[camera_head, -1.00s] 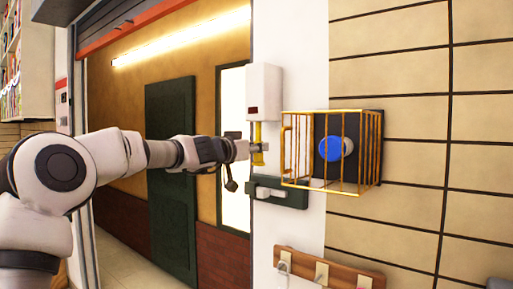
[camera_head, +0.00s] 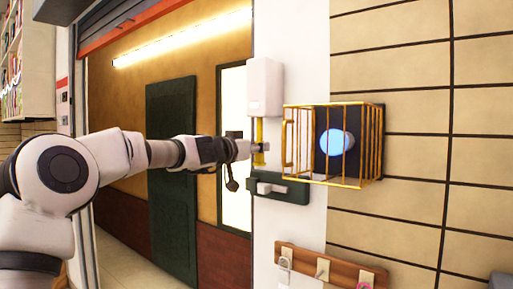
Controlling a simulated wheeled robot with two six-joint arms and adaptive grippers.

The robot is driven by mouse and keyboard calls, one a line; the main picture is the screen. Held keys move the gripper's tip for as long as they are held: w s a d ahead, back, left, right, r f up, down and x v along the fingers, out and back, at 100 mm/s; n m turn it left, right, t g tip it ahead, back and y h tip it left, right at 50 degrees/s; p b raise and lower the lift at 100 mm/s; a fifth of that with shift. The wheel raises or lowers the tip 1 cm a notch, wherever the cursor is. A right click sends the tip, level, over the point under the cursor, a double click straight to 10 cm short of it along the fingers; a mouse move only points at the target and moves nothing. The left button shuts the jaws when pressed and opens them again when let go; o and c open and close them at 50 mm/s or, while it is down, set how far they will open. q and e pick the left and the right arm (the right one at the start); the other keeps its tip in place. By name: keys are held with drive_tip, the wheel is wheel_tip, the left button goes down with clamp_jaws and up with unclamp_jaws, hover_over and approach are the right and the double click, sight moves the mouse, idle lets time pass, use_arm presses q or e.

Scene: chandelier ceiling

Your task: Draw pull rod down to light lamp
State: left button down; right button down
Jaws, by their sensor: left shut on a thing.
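A white box (camera_head: 264,85) is mounted on the white wall strip, and a yellow pull rod (camera_head: 259,131) hangs from its underside. My left gripper (camera_head: 257,149) is shut on the lower part of the pull rod, below the box. The fingers hide part of the rod. To the right, the round lamp (camera_head: 334,142) sits on a dark backing inside a yellow wire cage (camera_head: 345,104). The lamp shows bright light blue, as if lit. My right gripper is not in view.
A wooden hook rail (camera_head: 330,266) is lower down. A dark green door (camera_head: 171,180) stands behind my arm.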

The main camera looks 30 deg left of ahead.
use_arm(q)
drive_tip(key=shift+r+p, duration=0.35)
drive_tip(key=shift+r, duration=0.2)
drive_tip(key=c, duration=0.9)
unclamp_jaws()
drive_tip(key=shift+w+f, duration=0.1)
drive_tip(key=shift+w, duration=0.1)
drive_tip(key=shift+c, duration=0.2)
drive_tip(key=shift+w+d+f, duration=0.1)
drive_tip(key=shift+w+f, duration=0.1)
drive_tip(key=shift+w, duration=0.3)
drive_tip(key=o, duration=0.6)
drive_tip(key=shift+s+r, duration=0.1)
drive_tip(key=shift+s, duration=0.05)
drive_tip(key=shift+o, duration=0.2)
drive_tip(key=shift+s+r, duration=0.15)
drive_tip(key=shift+s, duration=0.15)
drive_tip(key=shift+w, duration=0.25)
drive_tip(key=shift+s+f, duration=0.1)
drive_tip(key=shift+f, duration=0.1)
